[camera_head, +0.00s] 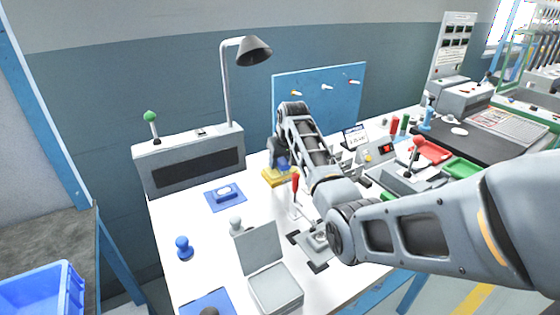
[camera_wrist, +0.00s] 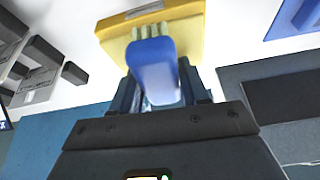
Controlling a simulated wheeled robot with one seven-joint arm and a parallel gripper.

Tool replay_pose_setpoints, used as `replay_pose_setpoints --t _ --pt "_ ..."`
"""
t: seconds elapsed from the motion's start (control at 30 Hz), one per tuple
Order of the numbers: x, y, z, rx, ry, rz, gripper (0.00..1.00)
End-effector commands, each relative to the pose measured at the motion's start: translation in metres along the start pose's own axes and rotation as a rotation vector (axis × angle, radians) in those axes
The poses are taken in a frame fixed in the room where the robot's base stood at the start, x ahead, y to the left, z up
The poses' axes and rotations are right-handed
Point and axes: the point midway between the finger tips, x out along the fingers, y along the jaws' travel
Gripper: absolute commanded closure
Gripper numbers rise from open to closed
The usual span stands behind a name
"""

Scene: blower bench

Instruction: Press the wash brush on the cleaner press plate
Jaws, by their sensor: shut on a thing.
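My gripper (camera_wrist: 160,94) is shut on the wash brush (camera_wrist: 154,68), which has a blue body and pale bristles. In the wrist view the bristles point at a yellow block (camera_wrist: 190,42), which looks like the cleaner press plate, and overlap its near part. I cannot tell whether they touch it. In the head view the yellow block (camera_head: 272,178) is on the white bench, just below my gripper (camera_head: 279,163).
A blue pad with a white piece (camera_head: 224,192) lies left of the yellow block. A red-handled tool (camera_head: 295,181) stands close on its right. A grey control box (camera_head: 190,160) and a lamp (camera_head: 254,51) stand behind. An open grey case (camera_head: 275,288) is in front.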

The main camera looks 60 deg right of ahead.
Motion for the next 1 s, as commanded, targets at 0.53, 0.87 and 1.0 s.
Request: replay_pose_setpoints --t 0.53,0.87,1.0 --pt "-0.041 0.0 -0.017 0.0 0.002 0.0 0.8" --pt "-0.06 0.0 -0.025 -0.001 0.001 0.0 0.8" --pt "-0.06 0.0 -0.025 0.0 0.001 0.0 0.8"
